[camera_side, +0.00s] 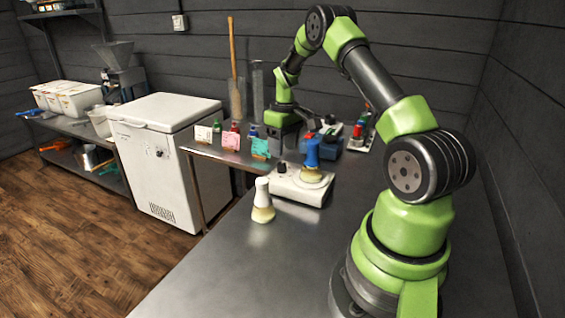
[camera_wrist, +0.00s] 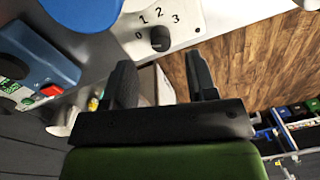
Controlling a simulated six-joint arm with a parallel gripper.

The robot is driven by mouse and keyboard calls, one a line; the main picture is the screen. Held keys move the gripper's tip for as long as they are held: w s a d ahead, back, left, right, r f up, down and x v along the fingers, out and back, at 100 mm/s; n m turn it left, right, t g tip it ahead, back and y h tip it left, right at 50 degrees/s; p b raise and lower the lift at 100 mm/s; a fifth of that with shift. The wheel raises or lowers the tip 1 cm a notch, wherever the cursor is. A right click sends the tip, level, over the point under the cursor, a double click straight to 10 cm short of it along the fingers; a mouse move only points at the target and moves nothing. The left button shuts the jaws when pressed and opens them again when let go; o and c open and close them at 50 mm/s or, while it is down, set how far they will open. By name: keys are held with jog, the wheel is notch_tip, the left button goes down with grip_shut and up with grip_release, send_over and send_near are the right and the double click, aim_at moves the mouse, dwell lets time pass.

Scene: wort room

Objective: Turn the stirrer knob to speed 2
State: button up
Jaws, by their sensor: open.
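The white stirrer (camera_side: 300,188) stands on the steel bench in the side view, with a blue-topped flask (camera_side: 312,158) on its plate. Its black knob (camera_wrist: 160,38) shows in the wrist view beside the printed marks 0, 1, 2 and 3. I cannot tell which mark the knob points at. The knob is also a small dark shape in the side view (camera_side: 282,168). My gripper (camera_wrist: 160,66) is open and empty, its two dark fingers apart. In the wrist view the knob lies beyond the fingertips, roughly in line with the gap between them.
A white-capped flask (camera_side: 262,202) stands in front of the stirrer. Small cards (camera_side: 231,141) and bottles stand behind it. A blue device (camera_wrist: 38,62) with a red button is near the stirrer. A white chest freezer (camera_side: 165,160) is at left.

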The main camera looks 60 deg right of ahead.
aim_at(282, 164)
jog(key=f, duration=0.5)
jog(key=shift+a, duration=0.2)
jog(key=c, duration=0.9)
